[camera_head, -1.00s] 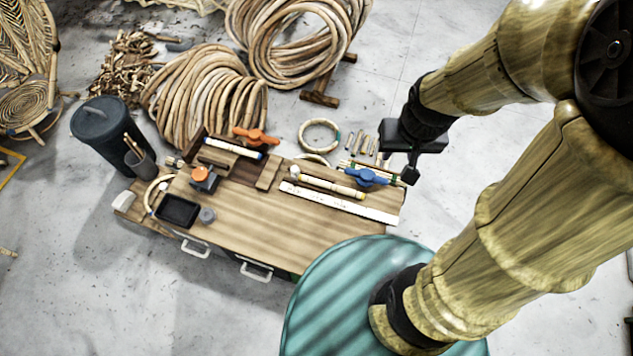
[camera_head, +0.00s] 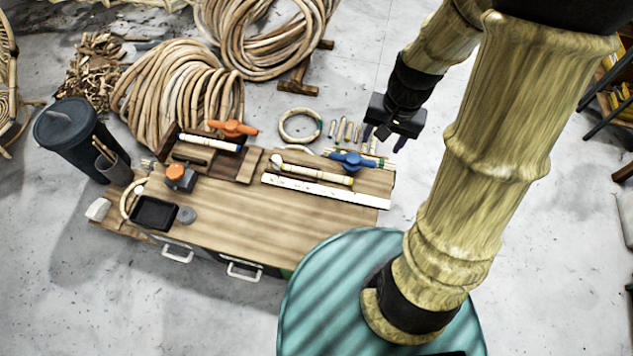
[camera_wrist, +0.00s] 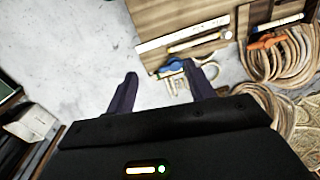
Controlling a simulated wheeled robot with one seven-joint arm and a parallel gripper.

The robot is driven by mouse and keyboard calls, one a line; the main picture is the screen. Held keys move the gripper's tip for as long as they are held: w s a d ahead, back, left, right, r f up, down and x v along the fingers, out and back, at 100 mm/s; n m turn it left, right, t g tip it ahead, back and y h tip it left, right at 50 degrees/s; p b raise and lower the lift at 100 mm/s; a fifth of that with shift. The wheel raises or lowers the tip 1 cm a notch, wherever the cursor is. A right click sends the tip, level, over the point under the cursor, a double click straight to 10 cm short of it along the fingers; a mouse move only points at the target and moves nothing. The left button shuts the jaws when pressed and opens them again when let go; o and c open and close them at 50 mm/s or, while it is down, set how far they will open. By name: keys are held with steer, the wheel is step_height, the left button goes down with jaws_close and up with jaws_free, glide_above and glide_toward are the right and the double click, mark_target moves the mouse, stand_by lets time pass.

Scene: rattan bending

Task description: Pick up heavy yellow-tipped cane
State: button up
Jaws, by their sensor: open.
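A pale cane with yellow bands at its ends (camera_head: 318,172) lies near the back right of the wooden workbench (camera_head: 240,210), just behind a white ruler. It also shows in the wrist view (camera_wrist: 200,41), beyond my fingers. A similar pale cane with a blue end (camera_head: 210,143) lies further left, by the orange clamp. My gripper (camera_head: 383,136) is above and beyond the bench's back right corner, apart from the canes. In the wrist view its two dark fingers (camera_wrist: 162,82) stand wide apart with nothing held between them.
A blue clamp (camera_head: 352,161) sits close to the yellow-banded cane's right end. The white ruler (camera_head: 325,190) lies in front. An orange clamp (camera_head: 233,128), black tray (camera_head: 155,213) and dark bin (camera_head: 72,130) are further left. Rattan coils (camera_head: 180,95) lie behind. The bench's middle is clear.

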steer(key=w+d+f+m+y+b, duration=0.25)
steer(key=f+b, duration=0.35)
steer(key=f, duration=0.4)
steer(key=w+d+f+m+y+b, duration=0.2)
steer(key=w+f+m+b, duration=0.15)
steer(key=f+b, duration=0.45)
steer(key=w+d+f+m+y+b, duration=0.25)
steer(key=f+m+b, duration=0.2)
steer(key=f, duration=0.75)
steer(key=m+t+y+b, duration=0.35)
steer(key=m+b, duration=0.25)
steer(key=b, duration=0.4)
glide_toward(350, 180)
steer(key=shift+y, duration=0.45)
steer(key=v, duration=0.5)
steer(key=shift+s+d+f, duration=0.15)
steer(key=shift+s+f, duration=0.15)
steer(key=shift+f, duration=0.1)
steer(key=shift+w+d+f+m, duration=0.1)
steer(key=shift+w+d+m, duration=0.05)
steer(key=shift+d+m, duration=0.15)
steer(key=shift+a, duration=0.1)
steer(key=b+x, duration=0.5)
steer(key=x, duration=0.6)
steer(key=shift+w+a, duration=0.3)
steer(key=shift+a, duration=0.25)
